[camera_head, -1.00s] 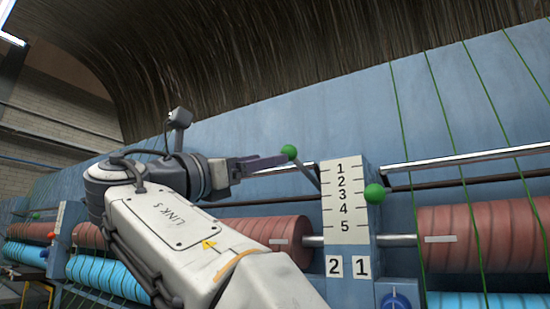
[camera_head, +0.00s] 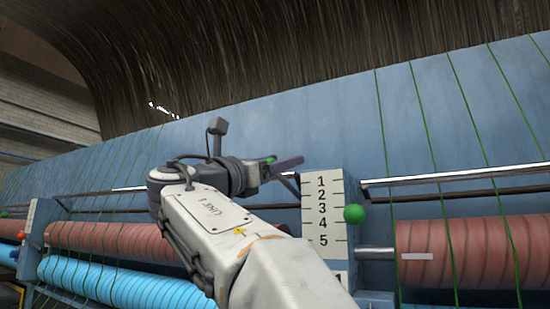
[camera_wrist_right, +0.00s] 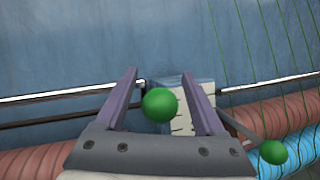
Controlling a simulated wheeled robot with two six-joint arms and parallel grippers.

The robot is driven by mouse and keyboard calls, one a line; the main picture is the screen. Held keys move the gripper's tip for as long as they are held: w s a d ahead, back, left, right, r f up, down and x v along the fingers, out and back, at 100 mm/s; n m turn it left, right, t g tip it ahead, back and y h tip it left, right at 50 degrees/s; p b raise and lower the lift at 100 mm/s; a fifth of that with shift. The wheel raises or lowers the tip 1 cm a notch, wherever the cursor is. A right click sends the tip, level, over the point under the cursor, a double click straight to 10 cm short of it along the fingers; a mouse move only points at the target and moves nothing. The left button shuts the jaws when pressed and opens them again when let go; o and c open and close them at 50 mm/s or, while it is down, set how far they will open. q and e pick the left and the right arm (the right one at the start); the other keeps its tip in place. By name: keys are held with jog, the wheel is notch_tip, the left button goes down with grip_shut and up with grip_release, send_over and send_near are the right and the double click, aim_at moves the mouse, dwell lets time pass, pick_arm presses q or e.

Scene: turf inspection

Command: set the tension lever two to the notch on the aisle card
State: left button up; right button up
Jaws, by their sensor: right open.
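A white scale plate (camera_head: 338,205) marked 1 to 5 stands on a blue post between the rollers. Lever two's green knob (camera_head: 270,159), left of the plate, is mostly hidden by my right gripper (camera_head: 283,163) and sits slightly above the 1 mark. In the wrist view this knob (camera_wrist_right: 160,104) appears between the two open fingers of my right gripper (camera_wrist_right: 163,85), with a gap to each. The other lever's green knob (camera_head: 354,214) is at the plate's right side, around 3 to 4; it also shows in the wrist view (camera_wrist_right: 272,152). The aisle card and my left gripper are not in view.
Red rollers (camera_head: 440,252) and a light blue roller (camera_head: 100,278) flank the post. A metal rail (camera_head: 450,175) runs across behind the levers. Green strands rise over the blue panel (camera_head: 330,110). A second post with an orange-red knob (camera_head: 21,235) is at far left.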

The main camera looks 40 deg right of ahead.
grip_shut()
dwell(1.3)
